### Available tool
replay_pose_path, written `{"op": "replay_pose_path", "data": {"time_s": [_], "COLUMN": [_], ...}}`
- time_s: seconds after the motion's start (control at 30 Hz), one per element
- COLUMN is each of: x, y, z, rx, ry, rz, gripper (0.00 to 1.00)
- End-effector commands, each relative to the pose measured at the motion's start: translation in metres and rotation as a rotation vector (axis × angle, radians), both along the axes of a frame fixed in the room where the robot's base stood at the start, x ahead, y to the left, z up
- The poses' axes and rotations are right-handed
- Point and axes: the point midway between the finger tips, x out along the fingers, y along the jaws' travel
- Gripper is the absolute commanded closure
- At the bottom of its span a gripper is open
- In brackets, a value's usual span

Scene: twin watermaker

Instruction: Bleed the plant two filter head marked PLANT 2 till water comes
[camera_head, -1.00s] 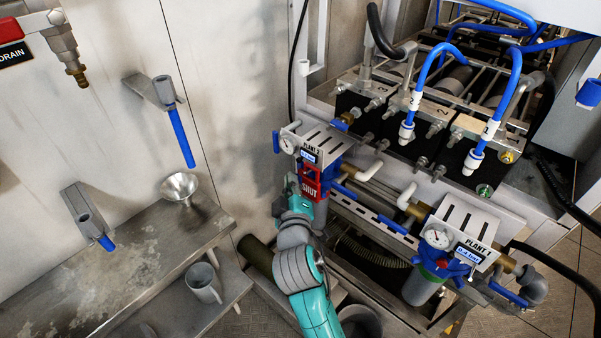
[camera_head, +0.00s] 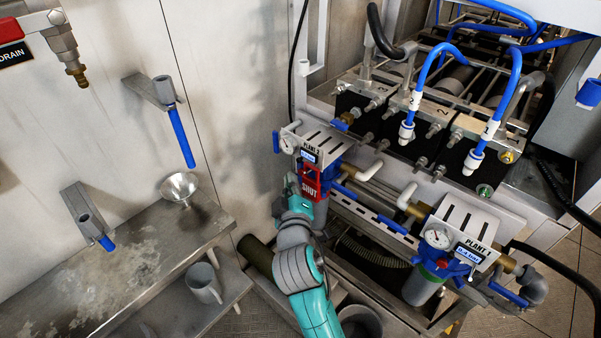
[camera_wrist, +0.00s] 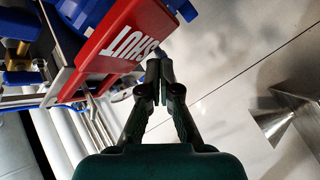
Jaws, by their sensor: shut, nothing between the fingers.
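The PLANT 2 filter head (camera_head: 314,150) stands left of the PLANT 1 one in the head view, with a white slotted bracket, a small gauge (camera_head: 286,143) and a blue-lit display. A red SHUT tag (camera_head: 311,184) hangs on its front; it also shows large in the wrist view (camera_wrist: 122,38). My gripper (camera_wrist: 159,72) is shut and empty, its fingertips just right of the tag's edge in the wrist view. A small blue part shows behind the fingertips; I cannot tell whether they touch it. In the head view my arm rises from below and the fingertips are hard to make out.
The PLANT 1 filter head (camera_head: 462,232) stands to the right. White pipe elbows and a slotted rail (camera_head: 372,214) lie between the two. A metal funnel (camera_head: 180,187) and a grey mug (camera_head: 204,283) are at the left bench.

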Motion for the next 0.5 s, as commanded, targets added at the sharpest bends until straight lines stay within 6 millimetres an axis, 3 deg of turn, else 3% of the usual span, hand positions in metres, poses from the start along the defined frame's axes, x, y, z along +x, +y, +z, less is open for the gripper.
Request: {"op": "replay_pose_path", "data": {"time_s": [0.5], "x": [0.006], "y": [-0.0059], "z": [0.0001], "rx": [0.0], "ry": [0.001], "rz": [0.001], "gripper": [1.0]}}
